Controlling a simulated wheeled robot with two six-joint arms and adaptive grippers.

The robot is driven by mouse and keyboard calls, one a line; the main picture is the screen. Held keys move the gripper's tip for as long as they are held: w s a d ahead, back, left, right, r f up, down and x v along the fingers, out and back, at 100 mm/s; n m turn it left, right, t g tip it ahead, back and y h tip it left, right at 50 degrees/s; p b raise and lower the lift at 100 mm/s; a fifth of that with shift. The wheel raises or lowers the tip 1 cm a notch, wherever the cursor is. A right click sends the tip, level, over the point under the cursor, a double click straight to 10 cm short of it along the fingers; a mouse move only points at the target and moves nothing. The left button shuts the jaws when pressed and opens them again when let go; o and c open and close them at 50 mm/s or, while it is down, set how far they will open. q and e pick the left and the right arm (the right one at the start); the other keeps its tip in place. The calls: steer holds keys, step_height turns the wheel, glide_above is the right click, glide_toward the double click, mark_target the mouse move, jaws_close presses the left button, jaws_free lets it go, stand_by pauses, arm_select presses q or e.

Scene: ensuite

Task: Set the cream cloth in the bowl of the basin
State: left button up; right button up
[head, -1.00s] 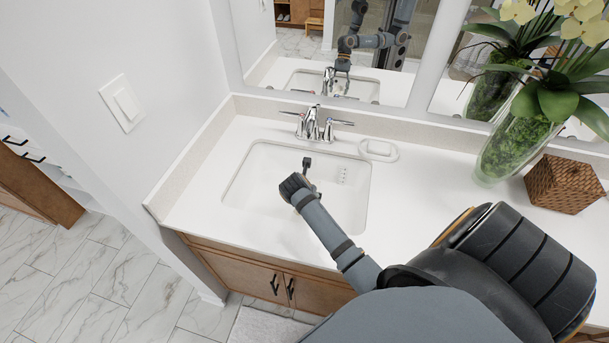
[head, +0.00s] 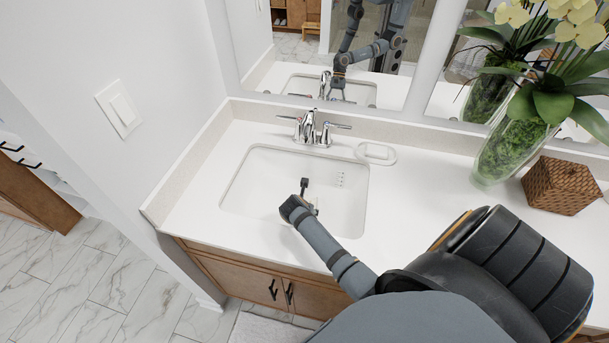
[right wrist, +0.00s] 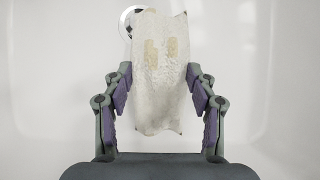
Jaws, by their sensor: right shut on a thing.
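The basin (head: 245,190) is a white rectangular bowl sunk in the white counter. My right gripper (head: 308,200) is over the near-middle part of the bowl. In the right wrist view its purple-padded fingers (right wrist: 161,105) are on both sides of the cream cloth (right wrist: 160,70), shut on it. The cloth hangs as a narrow folded strip with two tan patches. White basin surface and the round drain (right wrist: 127,20) show behind it. In the head view my gripper hides most of the cloth, and I cannot tell whether it touches the basin floor. My left gripper is not in view.
A chrome faucet (head: 310,128) with two handles stands behind the bowl. A white soap dish (head: 376,152) sits to its right. A glass vase (head: 510,148) with orchids and a woven box (head: 563,184) stand further right. The counter left of the bowl is clear.

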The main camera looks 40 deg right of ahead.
steer(key=shift+f, duration=0.4)
steer(key=o, duration=1.1)
steer(key=v, duration=1.3)
steer(key=shift+w+d+r+p, duration=0.2)
steer(key=shift+w+r+p, duration=0.05)
steer(key=shift+p, duration=0.05)
